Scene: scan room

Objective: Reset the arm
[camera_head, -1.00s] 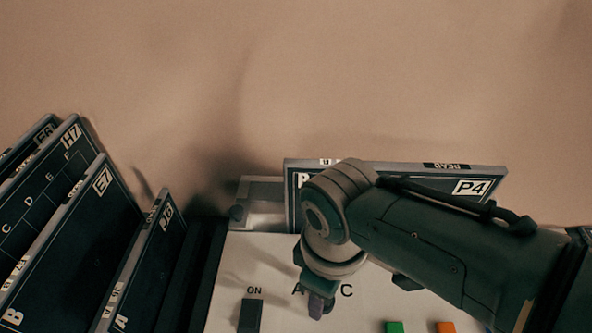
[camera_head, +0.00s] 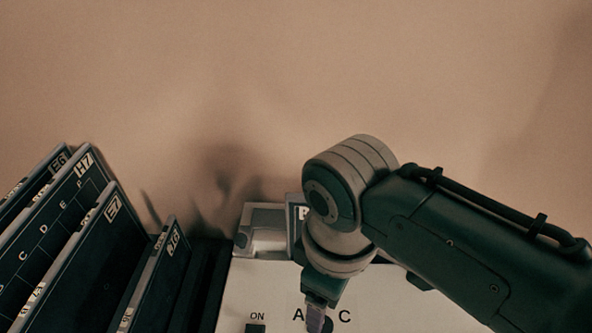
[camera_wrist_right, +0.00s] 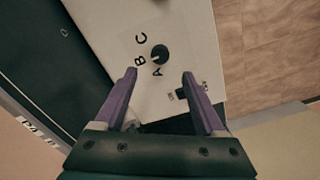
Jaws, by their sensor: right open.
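My right gripper (camera_head: 317,317) comes in from the right in the head view, pointing down in front of a pale control box (camera_head: 268,290). In the right wrist view my right gripper (camera_wrist_right: 160,74) is open, with its two purple fingers apart and nothing between them. Beyond the fingertips is a round black knob (camera_wrist_right: 161,52) with the letters A, B and C around it on the pale face. A dark switch (camera_head: 256,328) under the word ON is cut by the bottom edge in the head view. It also shows in the wrist view (camera_wrist_right: 182,94). My left gripper is not in view.
Several dark upright panels (camera_head: 75,255) with labels such as E7 and H7 stand at the left. A dark plate (camera_wrist_right: 50,60) lies beside the box, near a P4 label. My arm hides most of the plate behind the box. The wall above is bare.

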